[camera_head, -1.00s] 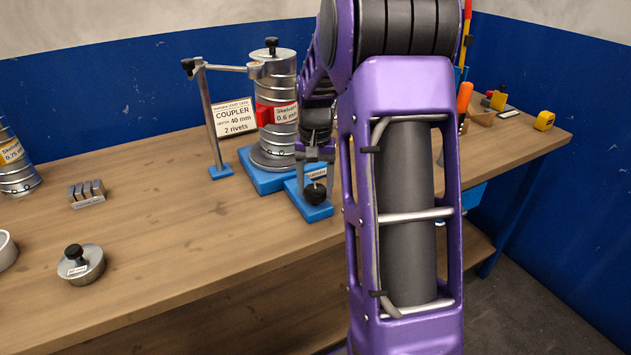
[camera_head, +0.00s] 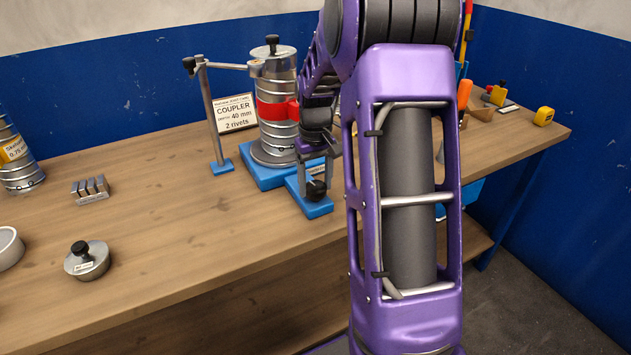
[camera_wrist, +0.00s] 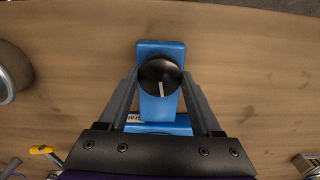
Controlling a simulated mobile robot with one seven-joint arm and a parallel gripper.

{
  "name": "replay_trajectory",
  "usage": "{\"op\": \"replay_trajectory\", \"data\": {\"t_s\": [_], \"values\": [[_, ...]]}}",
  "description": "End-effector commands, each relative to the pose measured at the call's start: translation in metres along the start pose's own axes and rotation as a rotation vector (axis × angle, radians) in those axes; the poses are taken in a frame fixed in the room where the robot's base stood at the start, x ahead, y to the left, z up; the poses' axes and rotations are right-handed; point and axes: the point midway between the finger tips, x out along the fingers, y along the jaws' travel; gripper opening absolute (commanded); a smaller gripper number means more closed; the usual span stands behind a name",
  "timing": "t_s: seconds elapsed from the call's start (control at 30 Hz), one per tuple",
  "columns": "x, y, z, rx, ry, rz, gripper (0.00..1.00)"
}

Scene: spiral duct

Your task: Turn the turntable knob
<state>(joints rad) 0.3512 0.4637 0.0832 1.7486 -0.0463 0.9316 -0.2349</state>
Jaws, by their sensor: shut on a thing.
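The turntable knob (camera_head: 316,190) is a round black knob on a small blue base (camera_head: 318,209) at the front of the turntable. In the wrist view the knob (camera_wrist: 160,77) shows a light pointer line toward the bottom of the picture. My gripper (camera_head: 315,184) reaches down over it. In the wrist view its two fingers (camera_wrist: 160,85) lie on either side of the knob, shut on it. The turntable carries an upright ribbed metal duct (camera_head: 276,137) with a red band (camera_head: 277,110) around it. The label beside the knob is partly hidden.
A metal post with an arm (camera_head: 211,115) stands left of the duct. Behind is a coupler sign (camera_head: 235,114). A slotted metal block (camera_head: 91,188), a lidded round part (camera_head: 87,261) and another duct (camera_head: 18,158) are at left. Tools lie at far right.

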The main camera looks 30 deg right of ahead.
Motion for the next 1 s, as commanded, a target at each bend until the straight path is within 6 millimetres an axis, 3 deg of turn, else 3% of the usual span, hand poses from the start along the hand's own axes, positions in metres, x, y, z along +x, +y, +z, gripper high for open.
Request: {"op": "replay_trajectory", "data": {"t_s": [0.4,0.43,0.57,0.87,1.0], "values": [[-0.001,0.0,-0.001,-0.006,0.003,0.001,0.1],[-0.001,0.0,-0.001,-0.006,0.003,0.001,0.69],[-0.001,0.0,-0.001,-0.005,0.002,0.001,0.93],[-0.001,0.0,0.0,-0.005,0.001,0.0,0.96],[-0.011,0.0,-0.001,-0.005,0.003,0.001,0.96]]}}
